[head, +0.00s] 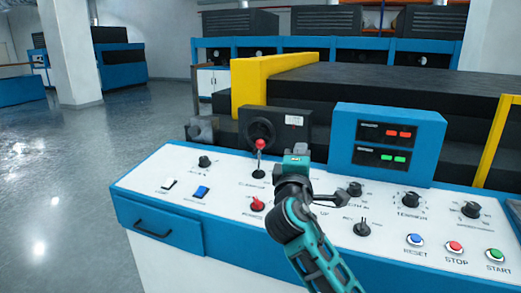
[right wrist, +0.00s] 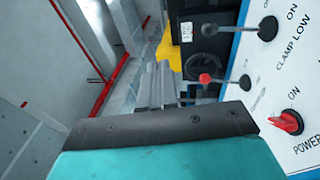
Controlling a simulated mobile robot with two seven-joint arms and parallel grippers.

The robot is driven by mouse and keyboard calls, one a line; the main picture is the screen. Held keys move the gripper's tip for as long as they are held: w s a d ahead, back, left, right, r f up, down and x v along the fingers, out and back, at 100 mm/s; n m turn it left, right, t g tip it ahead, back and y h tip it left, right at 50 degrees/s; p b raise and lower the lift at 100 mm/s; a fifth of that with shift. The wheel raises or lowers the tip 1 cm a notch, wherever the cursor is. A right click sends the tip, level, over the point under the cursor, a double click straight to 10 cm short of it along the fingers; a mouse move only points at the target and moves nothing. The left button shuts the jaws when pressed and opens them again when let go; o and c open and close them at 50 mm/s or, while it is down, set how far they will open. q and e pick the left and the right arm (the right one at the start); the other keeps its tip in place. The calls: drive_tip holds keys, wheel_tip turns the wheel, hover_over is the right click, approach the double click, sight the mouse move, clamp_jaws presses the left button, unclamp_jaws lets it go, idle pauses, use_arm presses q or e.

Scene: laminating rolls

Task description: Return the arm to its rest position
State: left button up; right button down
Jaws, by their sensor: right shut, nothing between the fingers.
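My right arm comes in from the bottom right in the head view and reaches over the white control panel (head: 140,182). My right gripper (head: 296,161) is shut and empty, above the panel and to the right of the red-knobbed lever (head: 260,146). It hides part of the panel behind it. In the right wrist view, the teal and dark body of the gripper fills the bottom. The lever's red knob (right wrist: 205,78) and the red power switch (right wrist: 288,122) show beyond it, apart from it. My left gripper is not in view.
A blue display box (head: 343,143) stands behind the panel, right of my gripper. Knobs, switches and the reset, stop (head: 455,247) and start buttons cover the panel. A yellow guard (head: 250,85) and dark machine stand behind. The floor at left (head: 60,180) is clear.

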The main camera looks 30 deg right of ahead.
drive_tip(key=s+f+y, duration=0.1)
drive_tip(key=f, duration=0.2)
drive_tip(key=s+a+f+m+g+y, duration=0.1)
drive_tip(key=f, duration=0.2)
drive_tip(key=s+f+m+g+y, duration=0.1)
drive_tip(key=s+f, duration=0.1)
drive_tip(key=f, duration=0.2)
drive_tip(key=shift+a+f, duration=0.1)
drive_tip(key=shift+a, duration=0.25)
drive_tip(key=s+a+f+m+g+y, duration=0.25)
drive_tip(key=s+a+f, duration=0.3)
drive_tip(key=s, duration=0.35)
drive_tip(key=s+a+f+m+g+y, duration=0.2)
drive_tip(key=s+a+f+g+y, duration=0.2)
drive_tip(key=s+f, duration=0.4)
drive_tip(key=s+a+f+m+g+y, duration=0.2)
drive_tip(key=s+a+f+g+y, duration=0.3)
drive_tip(key=s, duration=0.5)
drive_tip(key=w+a+f+t, duration=0.1)
drive_tip(key=w+f+t, duration=0.7)
drive_tip(key=f+t, duration=0.1)
drive_tip(key=shift+w+a+f+n, duration=0.25)
drive_tip(key=shift+a+f+n, duration=0.1)
drive_tip(key=shift+n, duration=0.1)
drive_tip(key=shift+d+y, duration=0.1)
drive_tip(key=shift+y, duration=0.15)
